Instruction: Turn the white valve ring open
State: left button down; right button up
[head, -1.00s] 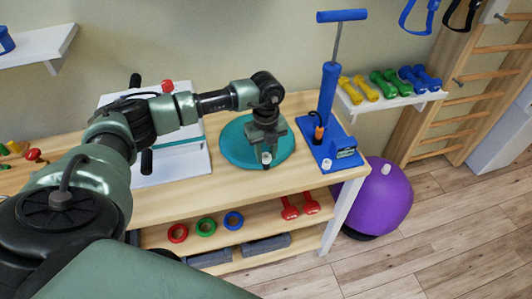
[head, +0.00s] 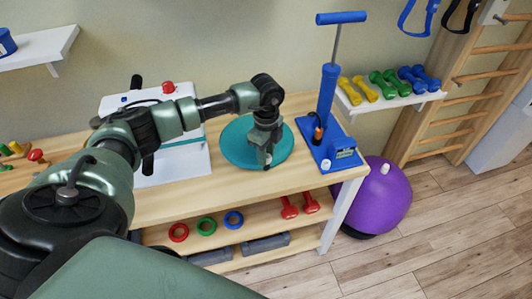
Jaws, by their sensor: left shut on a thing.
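A teal air cushion (head: 231,145) lies flat on the wooden bench. My left gripper (head: 265,163) points down at the cushion's near right part and is shut on the small white valve ring. Only a small pale bit shows at the fingertips, so the ring is mostly hidden and I cannot tell how far it is turned. My right gripper is not in view.
A blue pump (head: 327,95) stands on its blue base (head: 335,152) just right of the cushion. A white machine (head: 178,160) stands left, behind my arm. A purple ball (head: 378,205) sits on the floor beyond the bench's right end.

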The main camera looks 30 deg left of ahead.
pick_arm(q)
jog(key=shift+r, duration=0.1)
dwell(0.3)
jog(key=c, duration=1.1)
grip_release()
jog(key=shift+o, duration=0.2)
